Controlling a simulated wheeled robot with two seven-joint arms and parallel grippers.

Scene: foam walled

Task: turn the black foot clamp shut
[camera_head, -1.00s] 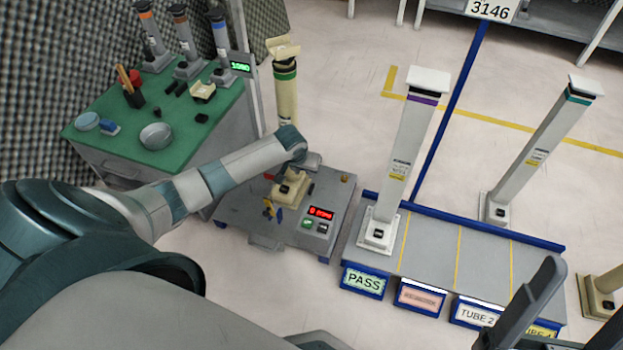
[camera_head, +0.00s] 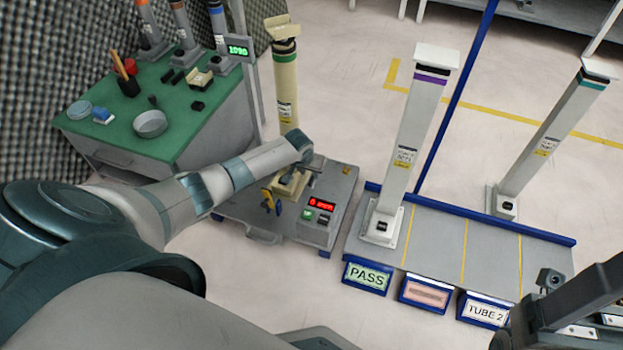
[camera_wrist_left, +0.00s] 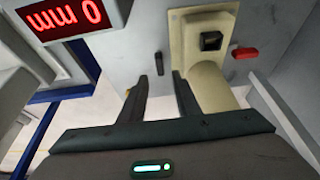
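In the left wrist view a small black clamp lever (camera_wrist_left: 158,64) stands on the grey plate beside the beige tube foot (camera_wrist_left: 185,52). My left gripper (camera_wrist_left: 159,78) is open, its two dark fingers apart, with the lever just beyond and between the tips; I see no contact. In the head view the beige tube with a green band (camera_head: 285,85) stands on the grey test station (camera_head: 340,185). My left wrist hides part of its foot and the black clamp there. My right gripper (camera_head: 590,297) shows only partly at the lower right.
A red lever (camera_wrist_left: 244,53) lies on the foot's other side. A red-lit readout (camera_head: 321,204) is on the station. A blue-edged rack (camera_head: 450,235) with white tubes stands to the right. A green-topped bench (camera_head: 190,120) is to the left.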

